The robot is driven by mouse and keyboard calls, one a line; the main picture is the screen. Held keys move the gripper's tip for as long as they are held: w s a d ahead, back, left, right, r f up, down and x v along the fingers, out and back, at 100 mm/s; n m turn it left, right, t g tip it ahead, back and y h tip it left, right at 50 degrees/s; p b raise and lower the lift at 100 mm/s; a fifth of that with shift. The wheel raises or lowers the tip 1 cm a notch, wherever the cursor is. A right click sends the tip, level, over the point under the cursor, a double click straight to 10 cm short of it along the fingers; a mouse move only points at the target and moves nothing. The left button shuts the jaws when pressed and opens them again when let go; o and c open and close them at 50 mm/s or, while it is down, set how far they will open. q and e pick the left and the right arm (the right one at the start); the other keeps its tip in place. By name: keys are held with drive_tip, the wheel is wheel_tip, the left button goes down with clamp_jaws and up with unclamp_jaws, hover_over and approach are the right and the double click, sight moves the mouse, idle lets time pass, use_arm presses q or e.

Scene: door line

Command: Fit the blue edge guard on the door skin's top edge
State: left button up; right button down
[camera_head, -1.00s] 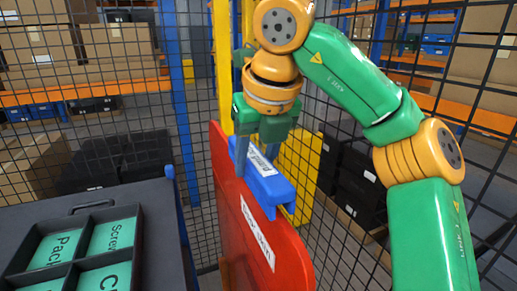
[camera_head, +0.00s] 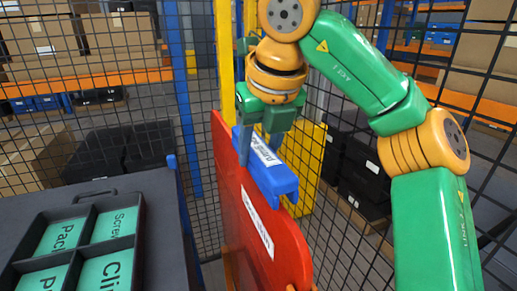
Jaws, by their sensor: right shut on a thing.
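The blue edge guard (camera_head: 282,184) is a long blue piece with a white label. It lies along the top edge of the red door skin (camera_head: 236,212), which stands upright in the middle of the view. My right gripper (camera_head: 259,150) is above the guard with its fingers down on either side, shut on it. From this angle I cannot tell whether the guard is fully seated on the edge or just above it. A white label shows on the door's face. My left gripper is not in view.
A dark cart top (camera_head: 158,215) with a divided tray (camera_head: 85,203) of green labelled cards stands at the left. Black mesh fencing (camera_head: 330,110) and a yellow post (camera_head: 224,60) are close behind the door. Shelves with boxes lie beyond the fence.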

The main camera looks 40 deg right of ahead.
drive_tip(key=shift+f+b, duration=1.35)
drive_tip(key=shift+f, duration=0.35)
idle(1.7)
idle(0.3)
drive_tip(key=shift+c, duration=1.4)
unclamp_jaws()
drive_tip(key=p+v, duration=0.2)
drive_tip(key=v, duration=0.5)
drive_tip(key=shift+p, duration=0.3)
drive_tip(key=shift+s+a+r, duration=0.1)
drive_tip(key=shift+s, duration=0.1)
drive_tip(key=shift+w, duration=0.15)
